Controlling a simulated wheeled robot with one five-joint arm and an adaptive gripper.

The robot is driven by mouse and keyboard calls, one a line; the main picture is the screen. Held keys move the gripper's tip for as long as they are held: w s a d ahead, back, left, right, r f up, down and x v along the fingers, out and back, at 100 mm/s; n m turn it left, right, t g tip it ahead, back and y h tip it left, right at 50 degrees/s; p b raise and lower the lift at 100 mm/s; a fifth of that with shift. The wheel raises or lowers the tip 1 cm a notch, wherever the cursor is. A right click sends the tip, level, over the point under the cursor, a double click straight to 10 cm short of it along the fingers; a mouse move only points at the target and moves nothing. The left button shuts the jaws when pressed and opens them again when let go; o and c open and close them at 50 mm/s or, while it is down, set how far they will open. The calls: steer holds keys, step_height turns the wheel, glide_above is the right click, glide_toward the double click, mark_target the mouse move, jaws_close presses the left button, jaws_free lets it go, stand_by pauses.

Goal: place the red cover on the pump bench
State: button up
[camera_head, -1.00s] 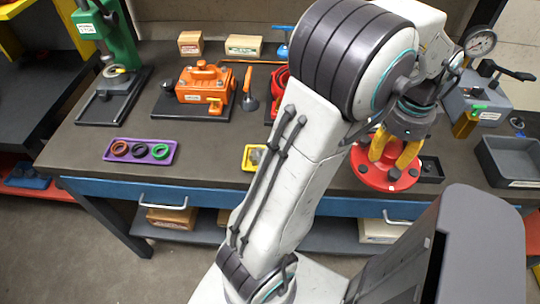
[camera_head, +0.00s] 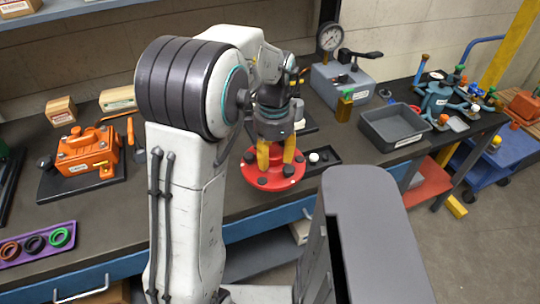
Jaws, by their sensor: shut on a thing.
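The red cover (camera_head: 272,181) is a round red disc with dark knobs around its rim. My gripper (camera_head: 276,160), with yellow fingers, is shut on the cover from above. The cover shows over the front part of the dark bench (camera_head: 225,200), about level; I cannot tell its height above the top. My arm hides part of the bench to the left of the cover. I cannot tell which bench is the pump bench. A grey unit with a round gauge and black lever (camera_head: 343,83) stands behind and right of the cover.
A small black tray (camera_head: 322,160) lies just right of the cover. A grey bin (camera_head: 391,127) stands farther right. An orange motor (camera_head: 88,155) and a purple tray of rings (camera_head: 36,245) lie left. A blue valve assembly (camera_head: 437,98) stands at far right.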

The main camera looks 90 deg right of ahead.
steer(key=w+d+f, duration=0.1)
steer(key=w+f, duration=0.1)
steer(key=w, duration=0.1)
steer(key=w+d+f, duration=0.1)
steer(key=w, duration=0.2)
steer(key=w+d+f+p, duration=0.1)
steer(key=w+f, duration=0.1)
steer(key=w, duration=0.1)
steer(key=shift+w+d+f, duration=0.1)
steer(key=shift+d+f, duration=0.25)
steer(key=shift+d, duration=0.05)
steer(key=shift+f+p, duration=0.4)
steer(key=shift+f, duration=1.65)
steer(key=shift+f, duration=0.1)
steer(key=o, duration=1.2)
steer(key=shift+a, duration=0.1)
step_height(320, 180, up, 12)
steer(key=shift+w+r, duration=0.1)
